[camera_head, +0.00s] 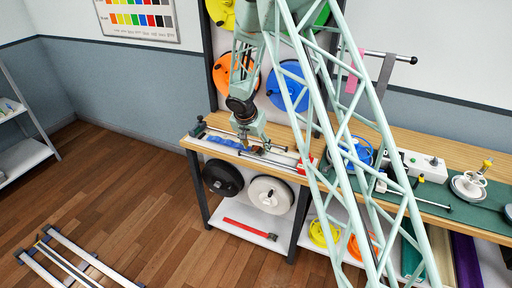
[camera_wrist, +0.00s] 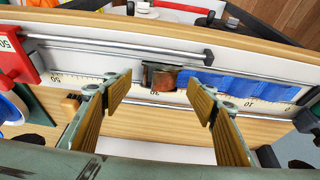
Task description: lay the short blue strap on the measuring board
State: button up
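The measuring board (camera_head: 282,160) is a long white board with a printed scale and metal rods, on the left part of the wooden bench; its scale also shows in the wrist view (camera_wrist: 132,82). The short blue strap (camera_head: 225,142) lies along the left part of the board in the head view, slightly wavy. In the wrist view the strap (camera_wrist: 245,88) runs to the right over the scale. A small dark, brownish piece (camera_wrist: 160,76) sits by its near end; I cannot tell if they are joined. My gripper (camera_head: 256,148) is over the board, fingers apart and empty in the wrist view (camera_wrist: 160,98).
A red block (camera_wrist: 14,56) marked 50 stands at one end of the board. A blue reel (camera_head: 356,150) and a white box (camera_head: 418,165) stand right of it. Coloured reels hang behind, and a rail with straps (camera_head: 375,54) is on the wall.

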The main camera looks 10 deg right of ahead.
dwell(0.3)
jog(key=v, duration=1.2)
dwell(0.3)
dwell(0.8)
jog(key=s+d+r+n+b, duration=0.1)
jog(key=s+d+r+n, duration=0.15)
jog(key=s+r, duration=1.05)
jog(key=s+d+r+n, duration=0.1)
jog(key=s+d+r, duration=0.2)
jog(key=s+r, duration=0.95)
jog(key=s+a+r+n+y+b, duration=0.1)
jog(key=s+n, duration=0.1)
jog(key=s, duration=1.4)
jog(key=s+a+r+n+y, duration=0.1)
jog(key=s+a+r+n, duration=0.1)
jog(key=s, duration=1.5)
jog(key=shift+s+a+r+y+b, duration=0.2)
jog(key=shift+s+r+y+b, duration=0.1)
jog(key=shift+b, duration=0.05)
